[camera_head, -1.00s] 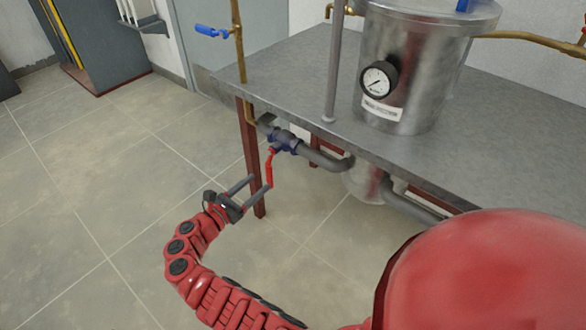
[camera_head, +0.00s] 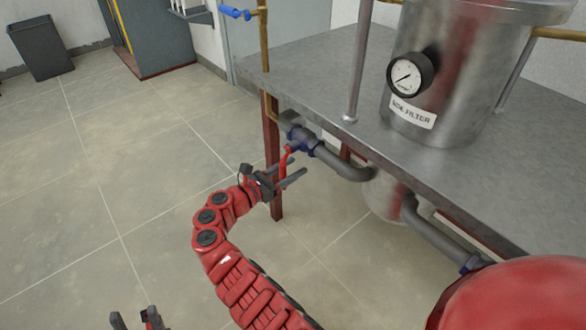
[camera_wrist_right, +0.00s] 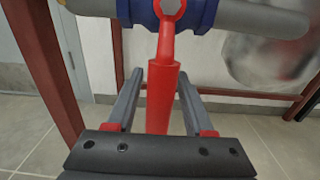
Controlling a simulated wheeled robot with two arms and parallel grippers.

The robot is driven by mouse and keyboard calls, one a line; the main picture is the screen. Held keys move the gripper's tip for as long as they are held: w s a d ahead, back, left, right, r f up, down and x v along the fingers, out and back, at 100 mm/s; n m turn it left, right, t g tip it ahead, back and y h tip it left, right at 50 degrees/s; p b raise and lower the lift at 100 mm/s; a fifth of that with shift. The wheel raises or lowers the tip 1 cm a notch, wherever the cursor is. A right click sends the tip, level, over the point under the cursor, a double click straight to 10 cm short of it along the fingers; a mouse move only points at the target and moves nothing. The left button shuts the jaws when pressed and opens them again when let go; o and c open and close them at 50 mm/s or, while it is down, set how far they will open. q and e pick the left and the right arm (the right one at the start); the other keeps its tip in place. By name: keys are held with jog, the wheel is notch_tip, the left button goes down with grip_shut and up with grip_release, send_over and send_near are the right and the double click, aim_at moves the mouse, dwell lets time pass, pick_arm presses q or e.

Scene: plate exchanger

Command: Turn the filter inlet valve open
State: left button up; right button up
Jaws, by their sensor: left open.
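The filter inlet valve is a blue valve body (camera_head: 303,138) on the grey pipe below the table edge, with a red lever handle (camera_head: 284,160). In the right wrist view the handle (camera_wrist_right: 161,98) hangs down from the blue body (camera_wrist_right: 200,12). My right gripper (camera_head: 292,175) is at the handle. In the right wrist view its two fingers (camera_wrist_right: 157,98) stand on either side of the handle, with a gap visible on each side. My left gripper (camera_head: 133,318) is open and empty at the bottom left of the head view, far from the valve.
A grey metal table (camera_head: 330,75) carries a steel filter tank (camera_head: 440,85) with a gauge (camera_head: 411,74). A red-brown table leg (camera_head: 272,150) stands just behind the right gripper. A blue-handled valve (camera_head: 233,12) is at the upper left.

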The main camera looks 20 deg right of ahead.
grip_shut()
dwell(1.2)
